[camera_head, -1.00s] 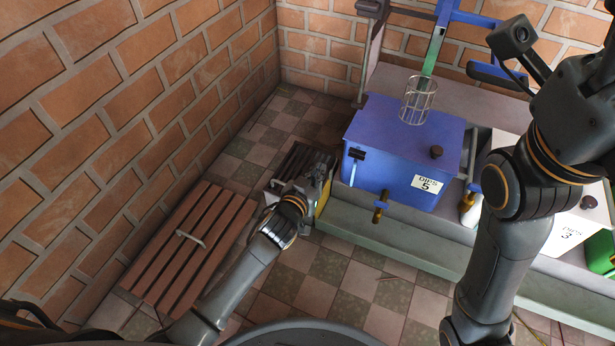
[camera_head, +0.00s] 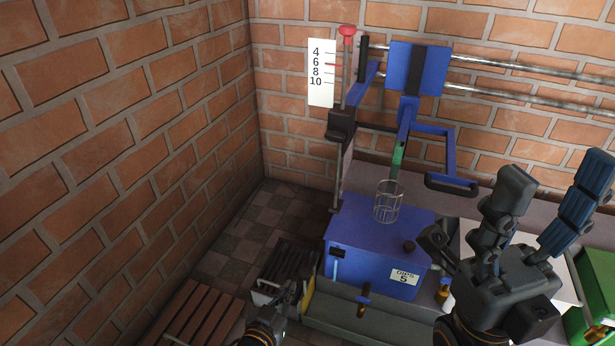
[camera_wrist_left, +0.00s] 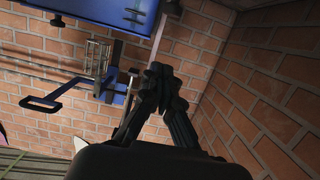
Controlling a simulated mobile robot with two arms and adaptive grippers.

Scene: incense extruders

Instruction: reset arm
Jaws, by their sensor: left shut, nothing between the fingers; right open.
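My right gripper (camera_head: 540,215) is raised in the right foreground of the head view. Its dark fingers are spread wide and hold nothing. My left gripper (camera_head: 289,297) is low in the head view, partly cut off by the bottom edge, near the left front of the blue box (camera_head: 375,232). In the left wrist view my left gripper (camera_wrist_left: 158,75) has its fingers together, with nothing between them.
A wire basket (camera_head: 388,203) is above the blue box. A blue lever frame (camera_head: 447,155) and red-knobbed rod (camera_head: 347,65) stand behind, before a brick wall. A slatted brown bench (camera_head: 205,318) is at lower left. A green box (camera_head: 597,283) is at right.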

